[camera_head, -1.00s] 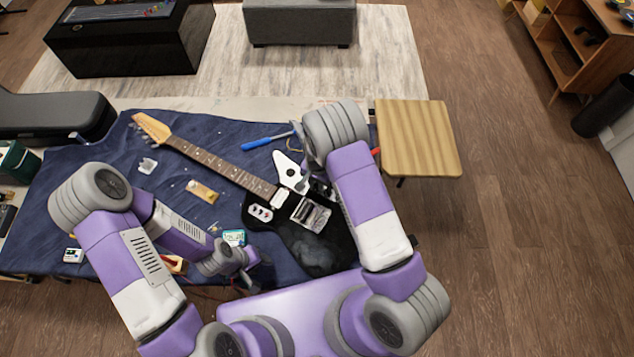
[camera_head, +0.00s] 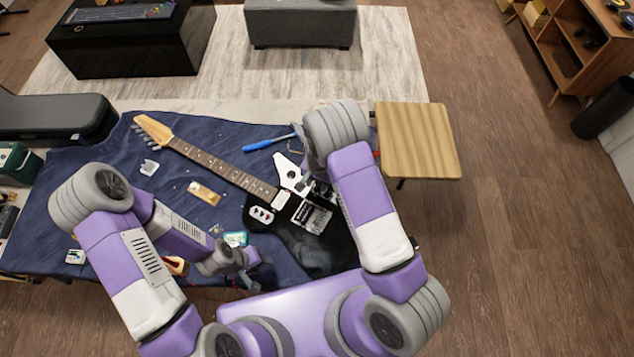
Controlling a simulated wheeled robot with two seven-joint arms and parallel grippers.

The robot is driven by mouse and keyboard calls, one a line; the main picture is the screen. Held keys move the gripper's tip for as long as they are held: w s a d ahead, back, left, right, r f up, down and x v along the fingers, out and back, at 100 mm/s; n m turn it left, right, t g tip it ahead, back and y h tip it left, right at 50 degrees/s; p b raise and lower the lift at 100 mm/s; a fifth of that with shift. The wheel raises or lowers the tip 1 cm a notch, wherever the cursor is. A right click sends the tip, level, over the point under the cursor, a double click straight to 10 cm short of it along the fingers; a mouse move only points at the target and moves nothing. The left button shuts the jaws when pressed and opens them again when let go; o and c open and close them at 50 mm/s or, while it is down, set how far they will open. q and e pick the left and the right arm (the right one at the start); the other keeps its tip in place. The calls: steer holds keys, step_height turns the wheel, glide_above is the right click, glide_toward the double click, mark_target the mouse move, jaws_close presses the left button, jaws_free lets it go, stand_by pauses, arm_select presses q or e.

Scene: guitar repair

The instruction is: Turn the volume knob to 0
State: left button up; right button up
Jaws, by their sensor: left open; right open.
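The electric guitar lies on a blue cloth on the table, its neck (camera_head: 222,167) pointing up and left and its black body (camera_head: 290,240) at the centre. A white plate (camera_head: 289,174) and a metal bridge (camera_head: 312,216) show on the body. The volume knob cannot be made out; my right arm covers that side of the body. My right gripper (camera_head: 308,186) is open, over the guitar body beside the white plate, partly hidden by its own arm. My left gripper (camera_head: 250,276) is open, low at the body's lower left edge, apart from the plate.
A blue screwdriver (camera_head: 262,143) lies above the neck. A small wooden block (camera_head: 204,193) and a white part (camera_head: 149,168) lie on the cloth (camera_head: 110,190). A black guitar case (camera_head: 50,115) is at left. A wooden side table (camera_head: 418,140) stands at right, with open floor beyond.

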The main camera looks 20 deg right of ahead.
mark_target(317, 187)
step_height(317, 187, up, 7)
steer(key=p, duration=0.4)
steer(key=shift+f, duration=0.1)
steer(key=shift+f, duration=0.1)
